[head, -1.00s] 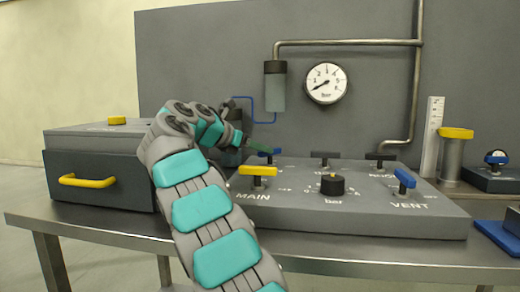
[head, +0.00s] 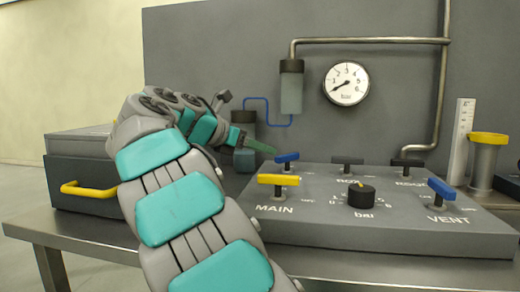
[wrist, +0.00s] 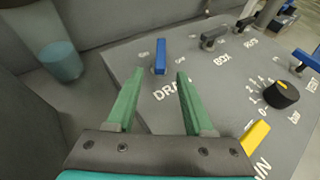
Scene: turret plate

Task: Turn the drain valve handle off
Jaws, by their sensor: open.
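The drain valve handle is a blue bar (wrist: 160,56) behind the partly hidden "DRAIN" lettering on the grey panel (wrist: 215,85). In the wrist view it points nearly straight up the picture, with small blurred labels on both sides. In the head view the handle (head: 287,157) stands on its post at the panel's back left. My gripper (wrist: 160,75) has two green fingers spread apart, with nothing between them. The handle lies just beyond the fingertips, in line with the gap. In the head view my gripper (head: 268,149) is just left of the handle.
Close by on the panel are the yellow MAIN handle (head: 279,180), a black knob (head: 361,195), two dark handles behind and the blue VENT handle (head: 441,188). A teal-bottomed cylinder (wrist: 60,62) stands left of the panel. A gauge (head: 346,83) hangs on the back wall.

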